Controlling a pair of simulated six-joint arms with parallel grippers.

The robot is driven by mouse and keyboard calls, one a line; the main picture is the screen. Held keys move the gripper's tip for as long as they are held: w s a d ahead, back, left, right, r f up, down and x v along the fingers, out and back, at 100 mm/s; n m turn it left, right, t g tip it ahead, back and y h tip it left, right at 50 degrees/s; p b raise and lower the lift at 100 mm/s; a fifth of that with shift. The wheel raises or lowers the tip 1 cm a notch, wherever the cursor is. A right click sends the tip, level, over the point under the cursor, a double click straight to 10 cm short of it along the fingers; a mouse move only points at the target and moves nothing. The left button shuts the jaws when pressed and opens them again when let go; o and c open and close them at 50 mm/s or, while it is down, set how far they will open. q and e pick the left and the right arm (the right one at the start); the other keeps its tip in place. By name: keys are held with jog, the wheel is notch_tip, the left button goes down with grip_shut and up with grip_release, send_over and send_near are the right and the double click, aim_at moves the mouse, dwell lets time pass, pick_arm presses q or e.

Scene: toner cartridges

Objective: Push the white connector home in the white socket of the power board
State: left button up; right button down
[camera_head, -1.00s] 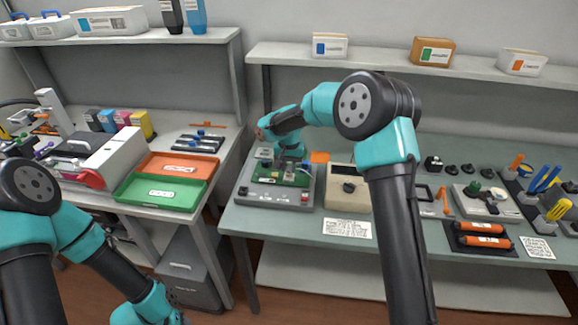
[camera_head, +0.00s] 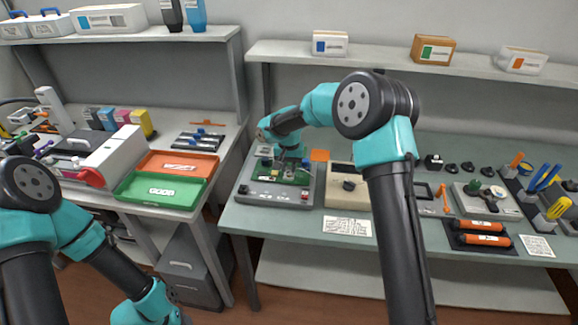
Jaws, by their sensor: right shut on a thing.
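The green power board (camera_head: 284,174) lies on a grey test base (camera_head: 254,190) at the left end of the right-hand table. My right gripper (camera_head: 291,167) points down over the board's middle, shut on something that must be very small. The white connector and the white socket are too small and too hidden by the gripper to make out. I cannot tell how far the connector sits in the socket. My left arm stands low at the left edge; its gripper is out of the picture.
A green tray (camera_head: 162,191) and an orange tray (camera_head: 178,165) lie on the left table, across a gap.

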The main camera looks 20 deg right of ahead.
jog(key=shift+f, duration=0.25)
jog(key=c, duration=0.9)
grip_release()
jog(key=shift+o, duration=0.2)
jog(key=shift+r, duration=0.1)
notch_tip(320, 180, up, 17)
jog(key=shift+r, duration=0.15)
